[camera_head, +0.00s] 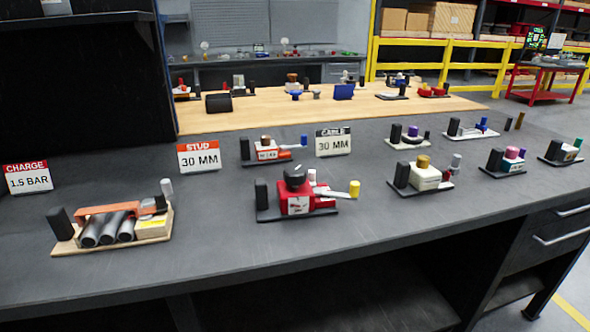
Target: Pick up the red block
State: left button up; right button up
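A red block (325,203) sits on a dark base plate near the front middle of the dark workbench. It has a white label on its front and a black knob on top. A black upright piece stands at its left, and a pale lever with a yellow end reaches out at its right. A smaller assembly with a red-orange part (284,155) and a white label stands behind it. Neither of my grippers is in view.
The dark workbench (230,240) is bare around the red block's plate. An assembly with grey cylinders (105,230) stands at the left. A block with a gold top (424,178) and several similar assemblies stand at the right. Upright signs (199,155) stand behind.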

aim_at(278, 208)
jog(key=k, duration=0.6)
jog(key=z, duration=0.65)
jog(key=i, duration=1.75)
jog(key=u, duration=0.7)
jog(key=i, duration=0.55)
jog(key=u, duration=0.45)
